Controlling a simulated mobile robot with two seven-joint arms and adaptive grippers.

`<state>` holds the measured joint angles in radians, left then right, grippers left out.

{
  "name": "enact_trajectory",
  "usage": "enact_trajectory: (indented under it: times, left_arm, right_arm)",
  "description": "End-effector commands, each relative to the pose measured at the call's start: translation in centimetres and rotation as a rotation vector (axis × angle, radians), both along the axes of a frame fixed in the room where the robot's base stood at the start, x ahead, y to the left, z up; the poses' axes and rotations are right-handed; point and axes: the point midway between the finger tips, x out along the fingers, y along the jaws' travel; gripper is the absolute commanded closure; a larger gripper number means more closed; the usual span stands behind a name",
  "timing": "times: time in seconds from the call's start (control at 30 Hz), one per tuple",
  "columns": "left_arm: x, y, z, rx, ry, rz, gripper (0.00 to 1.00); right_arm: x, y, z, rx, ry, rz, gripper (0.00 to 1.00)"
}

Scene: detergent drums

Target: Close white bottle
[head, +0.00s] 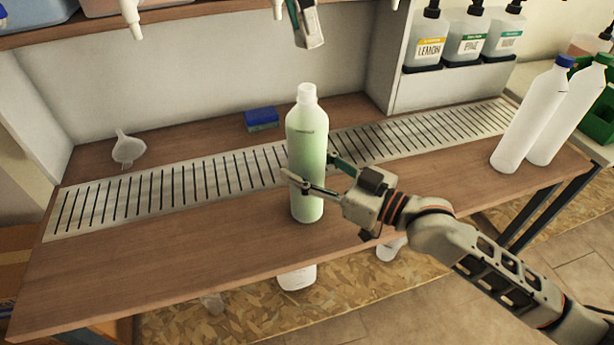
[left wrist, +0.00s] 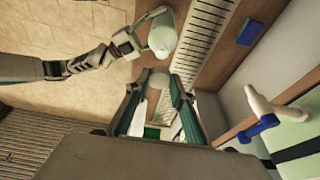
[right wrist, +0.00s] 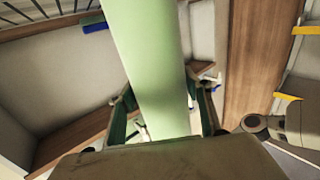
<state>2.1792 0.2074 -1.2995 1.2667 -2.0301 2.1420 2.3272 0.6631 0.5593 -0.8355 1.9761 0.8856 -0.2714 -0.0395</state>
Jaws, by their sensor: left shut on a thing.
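The bottle (head: 308,150) stands upright near the middle of the bench, pale and translucent with green contents and a white neck. My right gripper (head: 318,178) has its fingers on either side of its lower body; the right wrist view shows the bottle (right wrist: 150,60) between the fingers. My left gripper (head: 308,40) is above the bottle, apart from it. Whether the neck is open is unclear.
A slotted metal strip (head: 110,195) runs along the bench. A blue sponge (head: 261,119) and a white funnel (head: 128,149) lie behind. Two white bottles (head: 530,115) stand at the right end, before a green crate (head: 600,118). Pump bottles (head: 468,40) sit on the back rack. Nozzles hang overhead.

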Motion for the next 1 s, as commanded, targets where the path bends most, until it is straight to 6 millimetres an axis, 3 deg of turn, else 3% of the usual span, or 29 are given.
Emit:
enact_trajectory:
  times: [0.47, 1.0]
  left_arm:
    - [0.0, 0.2, -4.7, -0.001, -0.007, 0.0, 0.83]
    - [0.0, 0.1, -4.9, -0.001, -0.009, 0.0, 0.83]
  right_arm:
    - [0.0, 0.0, 0.0, 0.0, 0.0, 0.0, 0.89]
    - [0.0, 0.0, 0.0, 0.0, 0.0, 0.0, 0.89]
